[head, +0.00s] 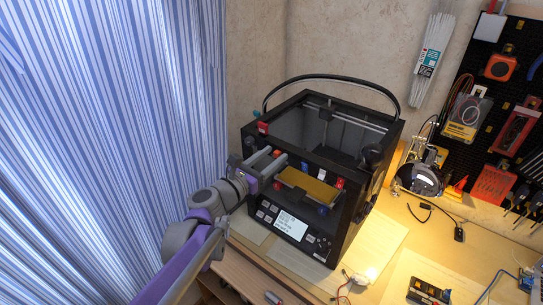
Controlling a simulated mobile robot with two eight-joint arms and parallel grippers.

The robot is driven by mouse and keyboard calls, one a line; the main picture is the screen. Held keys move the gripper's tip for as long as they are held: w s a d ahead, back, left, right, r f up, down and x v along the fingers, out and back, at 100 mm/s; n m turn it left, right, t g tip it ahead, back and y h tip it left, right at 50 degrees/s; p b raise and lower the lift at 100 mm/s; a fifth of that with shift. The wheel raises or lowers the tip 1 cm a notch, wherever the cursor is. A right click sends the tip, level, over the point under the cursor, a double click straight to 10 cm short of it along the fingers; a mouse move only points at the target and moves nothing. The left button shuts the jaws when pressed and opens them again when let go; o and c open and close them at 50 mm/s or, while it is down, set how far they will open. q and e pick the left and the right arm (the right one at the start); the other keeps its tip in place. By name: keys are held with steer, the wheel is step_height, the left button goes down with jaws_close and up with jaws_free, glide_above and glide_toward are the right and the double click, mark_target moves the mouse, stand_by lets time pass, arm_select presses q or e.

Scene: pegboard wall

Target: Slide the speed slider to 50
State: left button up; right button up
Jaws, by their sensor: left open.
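A black box-shaped machine (345,225), open at the top, stands on the wooden bench. Its front has a lit display (290,226) with small buttons to the left and below right. Above the display is an opening with a gold-brown plate (308,187) and several small red, blue and white parts around it. I cannot pick out the speed slider or read its setting at this size. My left gripper (270,163) is open at the machine's upper left front. Its grey fingers point up and right and overlap the front; whether they touch anything is unclear. My right gripper is out of view.
A blue-white striped curtain (110,110) fills the left. A black cable (330,77) arches over the machine. A black pegboard (490,75) with tools hangs at right. Bench paper (375,245), a lamp (418,178) and wired parts (428,292) lie right of the machine.

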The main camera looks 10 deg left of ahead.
arm_select(q)
jaws_close()
stand_by(0.3)
stand_by(1.2)
